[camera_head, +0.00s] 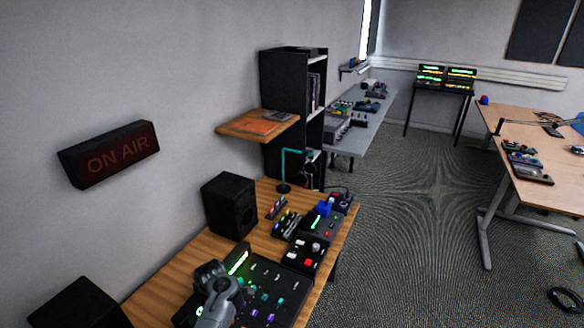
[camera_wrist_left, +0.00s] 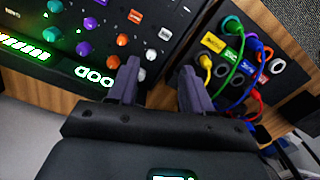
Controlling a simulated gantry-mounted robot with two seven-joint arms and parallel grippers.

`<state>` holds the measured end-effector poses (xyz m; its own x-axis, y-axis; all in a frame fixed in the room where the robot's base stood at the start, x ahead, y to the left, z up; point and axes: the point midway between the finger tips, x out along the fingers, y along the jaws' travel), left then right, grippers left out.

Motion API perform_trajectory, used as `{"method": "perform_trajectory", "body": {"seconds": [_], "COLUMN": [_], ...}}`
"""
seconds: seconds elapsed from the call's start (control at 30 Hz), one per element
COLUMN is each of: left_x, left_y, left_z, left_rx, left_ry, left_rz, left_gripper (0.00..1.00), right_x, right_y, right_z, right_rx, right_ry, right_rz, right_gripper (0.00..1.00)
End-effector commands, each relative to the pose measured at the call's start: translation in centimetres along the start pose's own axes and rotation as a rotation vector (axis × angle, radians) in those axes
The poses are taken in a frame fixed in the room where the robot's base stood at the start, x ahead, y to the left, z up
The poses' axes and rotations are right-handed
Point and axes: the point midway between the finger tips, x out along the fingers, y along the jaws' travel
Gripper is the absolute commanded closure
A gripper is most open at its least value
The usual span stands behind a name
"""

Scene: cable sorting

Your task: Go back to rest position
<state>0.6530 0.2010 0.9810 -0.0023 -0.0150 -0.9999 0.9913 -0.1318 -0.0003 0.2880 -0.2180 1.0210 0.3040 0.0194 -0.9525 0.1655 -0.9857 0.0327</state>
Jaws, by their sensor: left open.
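My left gripper (camera_wrist_left: 158,72) shows in the left wrist view with its two dark fingers spread apart and nothing between them. It is above a strip of wooden table, between a black mixer and a small cable panel. In the head view my left arm comes in at the bottom, over the near part of the wooden desk (camera_head: 170,277); its fingers are hard to make out there. My right gripper is not in view.
The black mixer (camera_wrist_left: 80,20) with coloured knobs lies left of the fingers. The panel (camera_wrist_left: 290,73) with yellow, green, blue and red cables lies right. A black speaker (camera_head: 229,205) stands on the desk. Grey floor (camera_head: 410,220) is open to the right.

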Motion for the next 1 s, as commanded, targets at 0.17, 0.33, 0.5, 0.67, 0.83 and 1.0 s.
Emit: {"method": "perform_trajectory", "body": {"seconds": [0.17, 0.33, 0.5, 0.67, 0.83, 1.0], "left_x": [3.7, 7.3, 10.8, 12.0, 11.1, 9.1], "left_y": [-1.9, -5.0, -10.7, -17.3, -24.5, -29.9], "left_z": [-0.9, -1.8, -2.6, -2.2, -0.9, 0.7], "left_rx": [0.112, 0.274, 0.529, 0.803, 1.097, 1.321], "left_ry": [-0.001, 0.011, 0.053, 0.108, 0.172, 0.220], "left_rz": [0.026, 0.065, 0.114, 0.148, 0.174, 0.190], "left_gripper": [0.50, 0.50, 0.50, 0.50, 0.50, 0.50], "right_x": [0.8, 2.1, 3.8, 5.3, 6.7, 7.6], "right_y": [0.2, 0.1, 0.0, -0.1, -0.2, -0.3], "right_z": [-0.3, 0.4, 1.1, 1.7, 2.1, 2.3], "right_rx": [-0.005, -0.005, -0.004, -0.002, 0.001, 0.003], "right_ry": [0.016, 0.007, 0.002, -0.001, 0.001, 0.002], "right_rz": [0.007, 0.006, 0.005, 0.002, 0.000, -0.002], "right_gripper": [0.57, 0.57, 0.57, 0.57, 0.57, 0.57]}}
